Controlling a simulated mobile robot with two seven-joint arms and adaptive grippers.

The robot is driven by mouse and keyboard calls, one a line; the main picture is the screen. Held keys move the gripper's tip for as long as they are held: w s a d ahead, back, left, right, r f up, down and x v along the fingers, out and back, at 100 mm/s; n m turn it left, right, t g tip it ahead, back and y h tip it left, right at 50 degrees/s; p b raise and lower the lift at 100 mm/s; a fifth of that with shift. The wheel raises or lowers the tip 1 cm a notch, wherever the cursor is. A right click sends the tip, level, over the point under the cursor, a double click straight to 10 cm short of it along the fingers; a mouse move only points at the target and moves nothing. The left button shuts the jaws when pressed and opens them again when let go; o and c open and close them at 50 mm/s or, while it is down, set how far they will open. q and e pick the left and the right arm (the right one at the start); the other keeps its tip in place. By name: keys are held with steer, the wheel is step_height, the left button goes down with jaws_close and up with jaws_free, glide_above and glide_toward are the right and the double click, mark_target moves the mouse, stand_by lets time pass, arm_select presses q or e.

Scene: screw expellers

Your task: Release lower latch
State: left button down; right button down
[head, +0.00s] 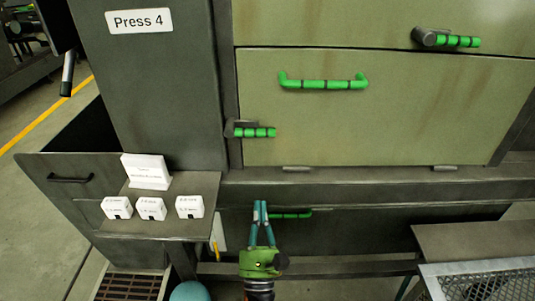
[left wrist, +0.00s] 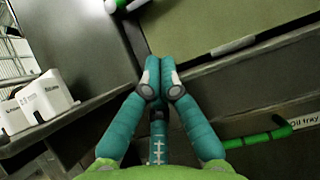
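The lower latch (head: 254,132) has a grey pivot and a green and black handle. It lies level at the lower left edge of the green press door (head: 400,110). Part of it shows at the top of the left wrist view (left wrist: 136,4). My left gripper (head: 260,204) is below the latch and apart from it, in front of the lower part of the press. Its teal fingers point up in the head view. In the left wrist view the fingertips (left wrist: 160,66) meet with nothing seen between them. My right gripper is not in view.
Another latch (head: 450,40) sits at the upper right, and a green door handle (head: 323,84) is between. A green handle (left wrist: 258,138) beside the "Oil tray" label is close to my left gripper. White labelled boxes (head: 150,208) stand on a shelf at left. A mesh-topped surface (head: 485,280) is at lower right.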

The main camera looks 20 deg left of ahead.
mark_target(252, 128)
arm_select(q)
steer(key=shift+a, duration=0.1)
steer(key=shift+s+d+r+p+x, duration=0.1)
steer(key=shift+s+r+p+x, duration=0.25)
steer(key=shift+p+x, duration=1.4)
steer(key=shift+s+d+r+p+x, duration=0.15)
steer(key=shift+r+p+x, duration=0.5)
steer(key=shift+x, duration=1.85)
steer(key=shift+s+r+p+x, duration=0.25)
steer(key=shift+p+x, duration=1.2)
steer(key=shift+x, duration=0.7)
